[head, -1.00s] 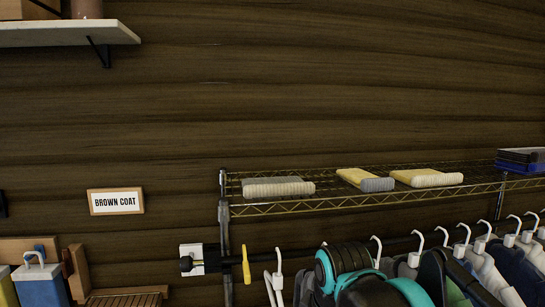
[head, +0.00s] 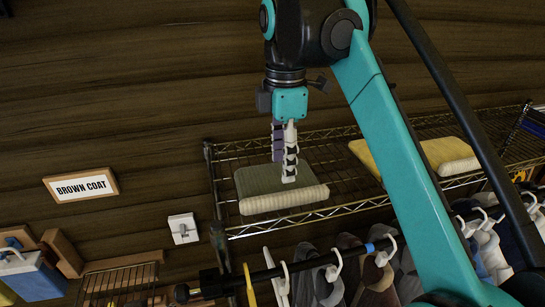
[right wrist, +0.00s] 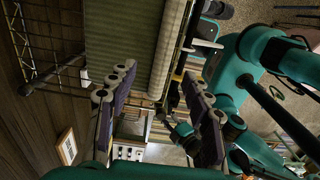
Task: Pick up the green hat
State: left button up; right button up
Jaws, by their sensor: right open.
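The green hat (head: 256,180) lies flat on the wire shelf, its dull green body at the back and its rolled cream brim (head: 283,200) at the front edge. My right gripper (head: 287,172) points down over the green body, just behind the brim. It is open and empty. Whether the fingertips touch the hat I cannot tell. In the right wrist view the ribbed green hat (right wrist: 122,38) fills the top middle, with its cream brim on the right, and the spread fingers (right wrist: 160,88) stand apart below it.
Yellow hats (head: 370,155) lie on the wire shelf (head: 330,208) to the right, partly behind my right arm. Coats on white hangers (head: 335,270) hang on a rail below. A brown coat sign (head: 80,185) is on the wall, left. The shelf left of the hat is mostly bare.

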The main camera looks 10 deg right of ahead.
aim_at(286, 193)
jog(key=shift+s+f, duration=0.8)
jog(key=shift+f, duration=0.15)
jog(key=f, duration=0.1)
jog(key=w+f+p, duration=0.1)
jog(key=f, duration=0.2)
jog(key=shift+w+d, duration=0.2)
jog(key=shift+d, duration=0.1)
jog(key=shift+f, duration=0.4)
jog(key=shift+s+f, duration=0.2)
jog(key=shift+s, duration=0.15)
jog(key=shift+w, duration=0.2)
jog(key=c, duration=0.7)
grip_shut()
pick_arm(q)
jog(key=shift+v, duration=0.95)
